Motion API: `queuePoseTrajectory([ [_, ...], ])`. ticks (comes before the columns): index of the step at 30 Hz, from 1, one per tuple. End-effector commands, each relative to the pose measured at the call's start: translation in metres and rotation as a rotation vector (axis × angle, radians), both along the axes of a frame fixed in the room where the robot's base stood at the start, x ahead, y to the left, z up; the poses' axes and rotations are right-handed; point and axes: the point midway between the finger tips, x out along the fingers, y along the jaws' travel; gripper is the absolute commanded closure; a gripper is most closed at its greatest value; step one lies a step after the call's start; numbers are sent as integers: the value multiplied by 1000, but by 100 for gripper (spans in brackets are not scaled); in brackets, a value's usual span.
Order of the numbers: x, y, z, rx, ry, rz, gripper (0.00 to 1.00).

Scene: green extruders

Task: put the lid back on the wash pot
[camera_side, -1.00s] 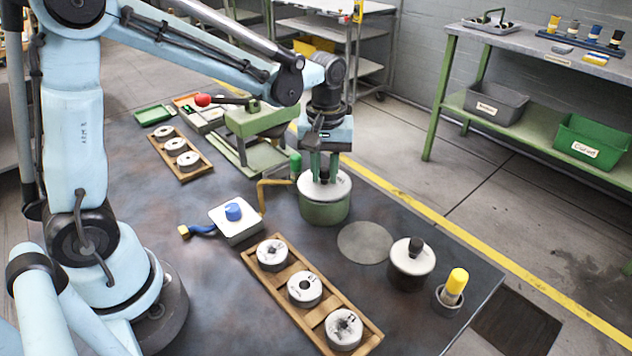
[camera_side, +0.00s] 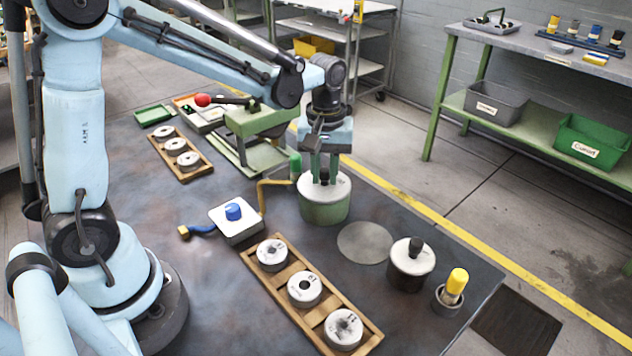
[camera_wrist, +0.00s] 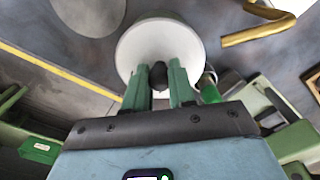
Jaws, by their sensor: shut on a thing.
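The wash pot (camera_side: 325,212) is a squat green pot near the middle of the dark table in the side view. Its pale round lid (camera_side: 340,187) lies level across its top, and I see no gap at the rim from here. My gripper (camera_side: 324,177) points straight down over the lid, shut on its black knob (camera_side: 325,174). In the wrist view the lid (camera_wrist: 136,50) fills the space beyond my green fingers (camera_wrist: 159,72), with the dark knob (camera_wrist: 158,75) between them. The lid hides the inside of the pot.
A flat grey disc (camera_side: 365,243) lies right of the pot. A dark pot with a pale lid (camera_side: 412,258) and a yellow-topped holder (camera_side: 453,290) stand beyond it. A wooden rack (camera_side: 318,310) of metal rings is in front. A bent yellow pipe (camera_side: 263,196) is close at left.

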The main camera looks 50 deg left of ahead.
Motion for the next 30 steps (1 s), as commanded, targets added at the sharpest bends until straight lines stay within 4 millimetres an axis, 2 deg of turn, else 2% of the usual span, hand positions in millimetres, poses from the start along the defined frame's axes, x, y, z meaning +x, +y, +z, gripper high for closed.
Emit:
queuePoseTrajectory([
  [6,0,0,0,0,0,0,100],
  [7,0,0,0,0,0,0,73],
  [12,0,0,0,0,0,0,47],
  [18,0,0,0,0,0,0,46],
  [24,0,0,0,0,0,0,20],
  [30,0,0,0,0,0,0,20],
])
